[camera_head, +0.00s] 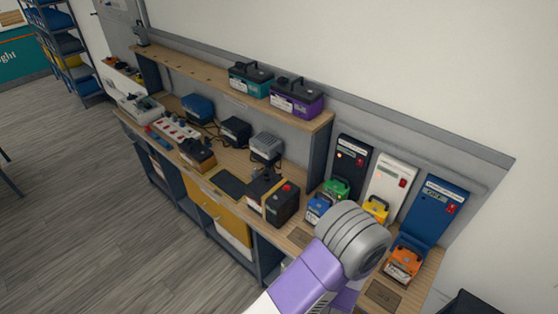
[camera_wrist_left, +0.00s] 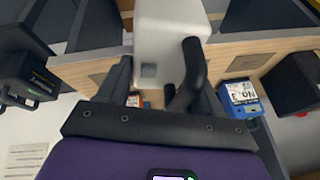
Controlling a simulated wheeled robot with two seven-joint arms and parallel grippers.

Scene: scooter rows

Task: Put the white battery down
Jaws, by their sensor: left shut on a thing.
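The white battery (camera_wrist_left: 172,40) shows in the left wrist view as a white block with a black handle (camera_wrist_left: 190,75). My left gripper (camera_wrist_left: 165,92) is shut on it, with dark fingers on either side of the handle. The battery is at the wooden bench (camera_wrist_left: 225,60), and I cannot tell whether it touches the top. In the head view, my purple and grey left arm hides the battery and the fingers. My right gripper is in neither view.
On the bench (camera_head: 233,165), a blue battery (camera_head: 320,206), a green one (camera_head: 336,187), a yellow one (camera_head: 377,209) and an orange one (camera_head: 404,264) stand near my arm. Black (camera_head: 352,160), white (camera_head: 389,182) and blue (camera_head: 436,207) units stand behind. A brown square (camera_head: 303,237) is bare.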

